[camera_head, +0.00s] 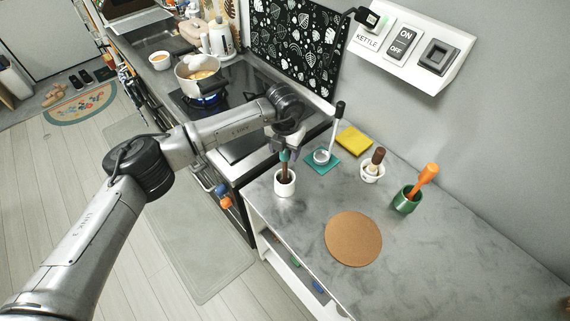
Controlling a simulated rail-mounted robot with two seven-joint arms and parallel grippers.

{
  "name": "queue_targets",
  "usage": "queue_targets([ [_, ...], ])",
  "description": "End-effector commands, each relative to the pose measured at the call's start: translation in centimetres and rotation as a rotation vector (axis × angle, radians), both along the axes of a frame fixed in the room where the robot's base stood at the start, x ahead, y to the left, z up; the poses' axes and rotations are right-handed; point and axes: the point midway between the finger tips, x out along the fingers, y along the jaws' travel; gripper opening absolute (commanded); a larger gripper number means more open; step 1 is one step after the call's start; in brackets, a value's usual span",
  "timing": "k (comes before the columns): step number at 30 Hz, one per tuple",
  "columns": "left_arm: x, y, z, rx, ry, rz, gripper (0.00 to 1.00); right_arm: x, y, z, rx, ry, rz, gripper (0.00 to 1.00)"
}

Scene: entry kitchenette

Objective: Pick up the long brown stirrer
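A brown stick, which looks like the long brown stirrer (284,169), stands nearly upright in a small white cup (285,188) on the grey counter. Its lower end is hidden inside the cup and its upper part is hidden by my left gripper. My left gripper (287,154) points down directly above the cup, with its fingers at the upper part of the stick. The fingers are small and partly hidden, so I cannot tell whether they are closed on it. My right gripper is not in view.
A black-handled tool (338,122) stands on a teal mat (331,166) close by. A yellow sponge (354,141), a white cup with a brown-handled tool (370,178) and a green cup (404,204) stand rightward. A cork mat (353,239) lies in front. A pot (190,83) sits over a blue flame.

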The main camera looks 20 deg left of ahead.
Motion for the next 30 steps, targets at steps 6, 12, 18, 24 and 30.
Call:
queue_targets([
  [6,0.00,0.01,0.04,0.000,0.000,0.000,0.36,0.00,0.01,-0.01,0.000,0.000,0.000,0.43],
  [12,0.00,0.01,0.05,0.000,0.000,0.000,0.17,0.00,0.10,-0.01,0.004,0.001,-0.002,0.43],
  [18,0.00,0.02,0.06,0.000,0.000,0.000,0.00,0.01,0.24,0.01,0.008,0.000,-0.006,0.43],
  [24,0.01,0.02,0.08,0.000,-0.001,0.000,0.00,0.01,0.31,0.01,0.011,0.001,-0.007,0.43],
  [30,0.05,0.02,0.76,0.000,-0.002,0.000,0.00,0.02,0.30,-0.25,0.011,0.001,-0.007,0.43],
])
